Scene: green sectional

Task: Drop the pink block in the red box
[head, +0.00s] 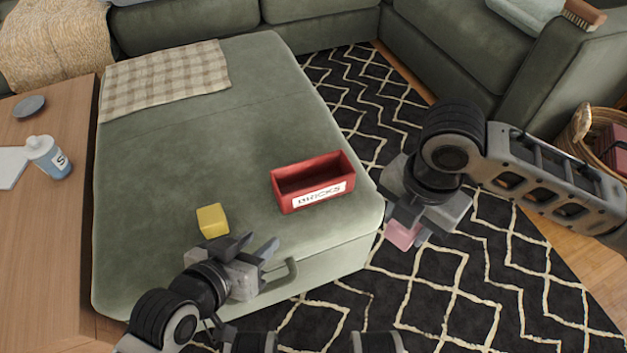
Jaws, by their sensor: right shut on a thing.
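The pink block (402,234) is in my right gripper (410,236), which is shut on it beyond the right edge of the green ottoman, over the patterned rug. The gripper partly hides the block. The red box (284,200), with a white label on its front, stands on the ottoman near its right front corner, to the left of the pink block. Its top is open and the part of the inside that shows looks empty. My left gripper (262,249) is near the ottoman's front edge, its fingers apart and nothing between them.
A yellow block (212,220) lies on the green ottoman (200,150) just beyond my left gripper. A checked cloth (165,80) covers the ottoman's far left. A wooden table (40,240) with a bottle (48,158) stands at left. A wicker basket (600,140) is at right.

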